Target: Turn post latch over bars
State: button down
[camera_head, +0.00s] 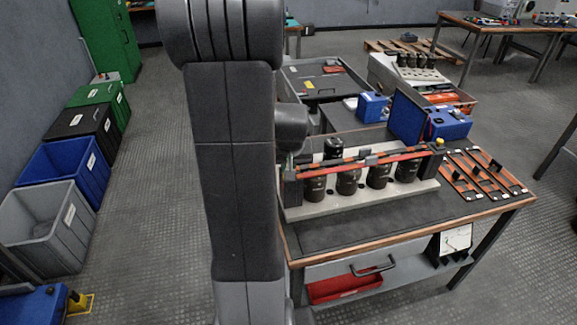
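The capacitor bank stands on a pale base plate (365,199) on the workbench, with several black capacitors (348,181) in a row. Red and copper-coloured bars (375,164) run along above the row. A dark post (292,188) stands at the left end and another dark post (434,162) with a yellow top (440,143) at the right end. The latch is too small to make out at either post.
Spare bars (475,175) lie at the bench's right end. A blue panel (407,118) and blue boxes (447,123) stand behind the bank. The bench mat (390,226) in front is clear. Open bins (45,228) line the left wall. My arm blocks the centre left.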

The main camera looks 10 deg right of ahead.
jog(key=m+b, duration=0.1)
jog(key=m+h+b, duration=0.1)
jog(key=m+b, duration=0.1)
jog(key=m+h+b, duration=0.1)
jog(key=m+b, duration=0.1)
jog(key=shift+w+a+f+g, duration=0.1)
jog(key=shift+a+f+g, duration=0.2)
jog(key=shift+g, duration=0.1)
jog(key=m+g+h+b, duration=0.1)
jog(key=m+b, duration=0.3)
jog(key=shift+w+r+m, duration=0.1)
jog(key=shift+w+m, duration=0.05)
jog(key=shift+m, duration=0.15)
jog(key=m+g+b, duration=0.1)
jog(key=m, duration=0.2)
jog(key=shift+w+a+r+h+b, duration=0.1)
jog(key=shift+h+b, duration=0.2)
jog(key=shift+h, duration=0.1)
jog(key=shift+w+m+g, duration=0.1)
jog(key=shift+m+g, duration=0.7)
jog(key=shift+m, duration=0.9)
jog(key=shift+r, duration=0.1)
jog(key=c, duration=1.5)
grip_release()
